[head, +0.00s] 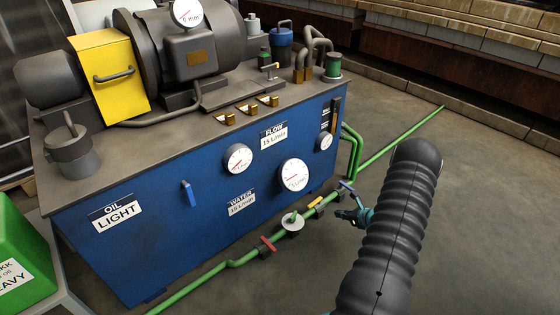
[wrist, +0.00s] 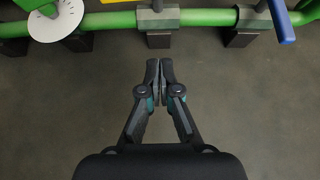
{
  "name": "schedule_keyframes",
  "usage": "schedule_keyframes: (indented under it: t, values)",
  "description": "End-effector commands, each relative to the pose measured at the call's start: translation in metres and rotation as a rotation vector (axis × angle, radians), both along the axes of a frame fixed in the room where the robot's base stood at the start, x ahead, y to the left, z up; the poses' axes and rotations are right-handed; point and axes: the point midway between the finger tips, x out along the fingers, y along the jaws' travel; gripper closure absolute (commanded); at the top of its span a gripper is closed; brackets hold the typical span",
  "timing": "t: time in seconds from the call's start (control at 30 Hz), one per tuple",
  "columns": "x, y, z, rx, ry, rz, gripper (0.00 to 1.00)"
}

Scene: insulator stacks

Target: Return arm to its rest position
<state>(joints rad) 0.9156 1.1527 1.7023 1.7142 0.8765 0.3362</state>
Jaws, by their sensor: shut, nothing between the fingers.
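My gripper (wrist: 160,75) is shut and empty in the wrist view, its fingertips together over the bare floor just short of the green pipe (wrist: 105,20). In the head view my gripper (head: 350,215) shows partly, close to the pipe (head: 330,198) at the right front of the blue machine cabinet (head: 215,210). My dark ribbed arm cover hides part of it.
The pipe carries a red-handled valve (head: 268,244), a yellow handle (head: 315,202), a blue handle (wrist: 280,22) and a white disc (head: 292,222). A green container (head: 22,255) stands at the left. Open floor (head: 480,230) lies to the right.

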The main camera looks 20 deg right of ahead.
Motion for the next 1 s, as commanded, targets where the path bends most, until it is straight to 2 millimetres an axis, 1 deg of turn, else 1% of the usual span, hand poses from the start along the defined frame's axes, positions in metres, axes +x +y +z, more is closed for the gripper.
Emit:
schedule_keyframes:
  t: [0.17, 0.27, 0.37, 0.43, 0.53, 0.67, 0.77, 0.87, 1.0]
  values:
    - [0.0, 0.0, 0.0, -0.01, -0.003, 0.008, 1.0]
    - [-0.004, 0.008, -0.002, -0.04, -0.001, 0.071, 1.0]
    - [-0.02, 0.029, -0.011, -0.055, 0.02, 0.175, 1.0]
    - [-0.034, 0.048, -0.017, -0.06, 0.039, 0.258, 1.0]
    - [-0.052, 0.068, -0.01, -0.084, 0.052, 0.38, 1.0]
    - [-0.068, 0.093, 0.018, -0.139, 0.052, 0.554, 1.0]
    - [-0.077, 0.11, 0.045, -0.19, 0.049, 0.687, 1.0]
    - [-0.086, 0.128, 0.077, -0.252, 0.042, 0.829, 1.0]
    - [-0.099, 0.155, 0.128, -0.352, 0.03, 1.04, 1.0]
